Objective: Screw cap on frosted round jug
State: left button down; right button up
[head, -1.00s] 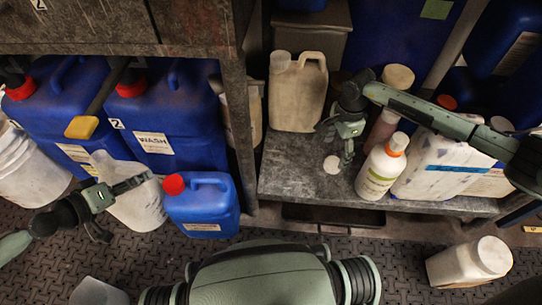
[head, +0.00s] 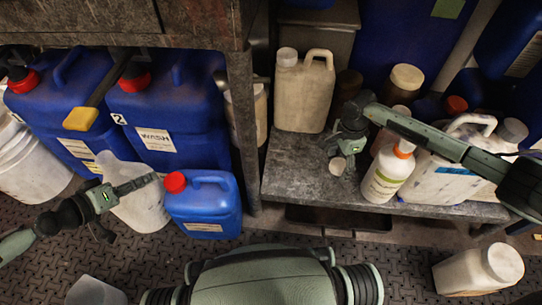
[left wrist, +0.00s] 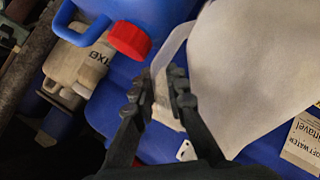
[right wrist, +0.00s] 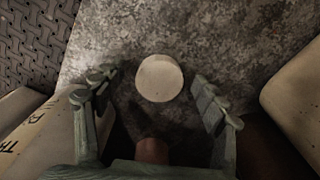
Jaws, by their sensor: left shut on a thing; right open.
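A pale frosted jug (head: 140,205) stands on the floor at the left, beside a blue jerrycan; it fills the upper right of the left wrist view (left wrist: 235,75). My left gripper (left wrist: 170,100) is shut on its strap-like handle (left wrist: 178,45). A small round off-white cap (right wrist: 160,78) lies on the grey shelf board; in the head view it shows partly beside the right fingers (head: 337,166). My right gripper (right wrist: 155,95) is open and empty over the shelf, with the cap ahead, between its fingers' lines. The jug's mouth is not clearly visible.
A white bottle with an orange collar (head: 388,172) stands close right of my right gripper. A beige jug (head: 304,95) stands behind it. A red-capped blue jerrycan (head: 203,208) stands beside the frosted jug. Bare shelf board (head: 290,175) lies left of the cap.

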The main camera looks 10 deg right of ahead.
aim_at(337, 165)
pick_arm(q)
jog(key=shift+r, duration=0.1)
pick_arm(e)
jog(key=c, duration=0.8)
jog(key=shift+c, duration=0.3)
jog(key=shift+r, duration=0.25)
